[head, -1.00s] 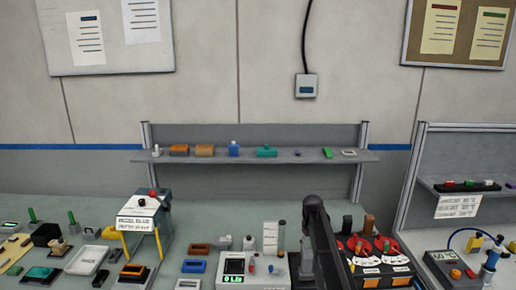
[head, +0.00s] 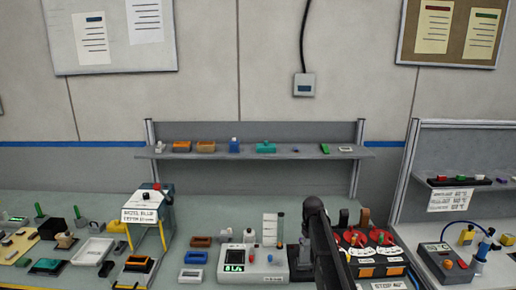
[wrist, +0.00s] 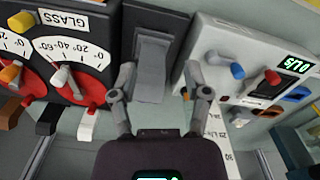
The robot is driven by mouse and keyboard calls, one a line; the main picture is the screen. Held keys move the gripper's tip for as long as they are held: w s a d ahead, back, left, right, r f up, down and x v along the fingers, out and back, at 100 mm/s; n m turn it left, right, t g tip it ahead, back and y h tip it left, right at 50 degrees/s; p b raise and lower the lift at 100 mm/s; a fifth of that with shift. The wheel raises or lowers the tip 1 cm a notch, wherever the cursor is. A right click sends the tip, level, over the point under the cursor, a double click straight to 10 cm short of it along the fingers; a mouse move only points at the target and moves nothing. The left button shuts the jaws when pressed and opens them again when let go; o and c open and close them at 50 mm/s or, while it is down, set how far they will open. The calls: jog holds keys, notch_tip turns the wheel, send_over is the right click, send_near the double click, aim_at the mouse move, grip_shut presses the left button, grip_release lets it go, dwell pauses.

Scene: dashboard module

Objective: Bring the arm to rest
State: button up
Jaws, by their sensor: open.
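My gripper (wrist: 158,95) shows in the wrist view with its two fingers apart and nothing between them. A grey upright block or lever on a dark mount (wrist: 152,58) lies beyond the fingertips; I cannot tell whether they touch it. In the head view my dark arm rises at the lower right of centre, in front of the bench, and hides part of what stands behind it. The gripper itself cannot be made out there.
A white box with a green display (head: 236,266) stands left of my arm. A dial unit with red knobs (head: 370,240) stands right of it. A shelf (head: 340,154) with small parts runs behind. A press-like stand (head: 165,215) and trays fill the left bench.

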jog(key=s+a+f+m+b, duration=0.1)
jog(key=s+f+b, duration=0.2)
jog(key=s, duration=0.6)
jog(key=s+a+f+m+b, duration=0.1)
jog(key=s+f+b, duration=0.2)
jog(key=s, duration=0.7)
jog(key=s+f+m+b, duration=0.1)
jog(key=s+f+b, duration=0.2)
jog(key=s, duration=0.7)
jog(key=shift+a+f, duration=0.4)
